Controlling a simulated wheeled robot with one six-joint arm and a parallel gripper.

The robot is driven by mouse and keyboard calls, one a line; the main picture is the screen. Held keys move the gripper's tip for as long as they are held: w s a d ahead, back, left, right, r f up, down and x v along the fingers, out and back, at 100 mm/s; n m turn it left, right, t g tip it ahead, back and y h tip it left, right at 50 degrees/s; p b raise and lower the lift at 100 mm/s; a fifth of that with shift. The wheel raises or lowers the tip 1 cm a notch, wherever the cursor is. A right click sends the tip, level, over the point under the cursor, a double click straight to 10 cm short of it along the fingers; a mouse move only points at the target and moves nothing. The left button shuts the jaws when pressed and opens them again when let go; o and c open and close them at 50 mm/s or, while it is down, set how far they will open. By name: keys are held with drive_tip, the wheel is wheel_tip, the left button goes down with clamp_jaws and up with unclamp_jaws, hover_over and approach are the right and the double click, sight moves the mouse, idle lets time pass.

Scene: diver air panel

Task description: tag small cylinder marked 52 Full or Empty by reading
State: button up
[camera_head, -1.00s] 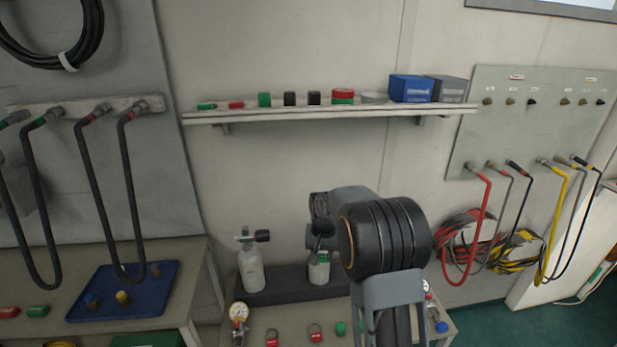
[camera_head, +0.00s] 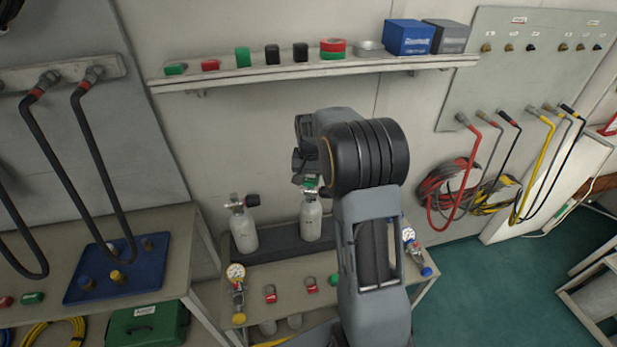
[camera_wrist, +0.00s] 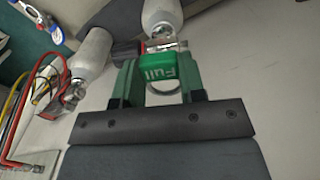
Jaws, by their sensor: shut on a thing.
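My gripper (camera_wrist: 157,75) is shut on a green tag (camera_wrist: 160,66) that reads "Full" and has a metal ring. In the wrist view the tag is right at the valve (camera_wrist: 163,44) of a small pale cylinder (camera_wrist: 162,12); I cannot tell whether the ring is around it. In the head view this cylinder (camera_head: 311,219) stands upright at the back of the bench, with the green tag (camera_head: 311,182) at its top. No number is legible on either cylinder.
Gauges stand on the bench at left (camera_head: 236,272) and right (camera_head: 408,235); their readings are too small. Red tags (camera_head: 270,293) and a green tag (camera_head: 334,280) lie at the bench front. A wall shelf (camera_head: 300,72) is above. Hoses (camera_head: 455,190) hang at right.

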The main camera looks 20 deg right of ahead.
drive_tip(key=shift+f, duration=0.45)
drive_tip(key=shift+f+b, duration=0.25)
drive_tip(key=shift+b, duration=0.1)
drive_tip(key=shift+f+b, duration=0.4)
drive_tip(key=shift+f, duration=0.2)
drive_tip(key=shift+f+b, duration=0.7)
drive_tip(key=shift+f, duration=0.5)
idle(1.4)
drive_tip(key=o, duration=1.1)
drive_tip(key=shift+c, duration=0.2)
wheel_tip(320, 180, up, 14)
drive_tip(key=shift+s+f+b, duration=0.1)
drive_tip(key=shift+b, duration=0.25)
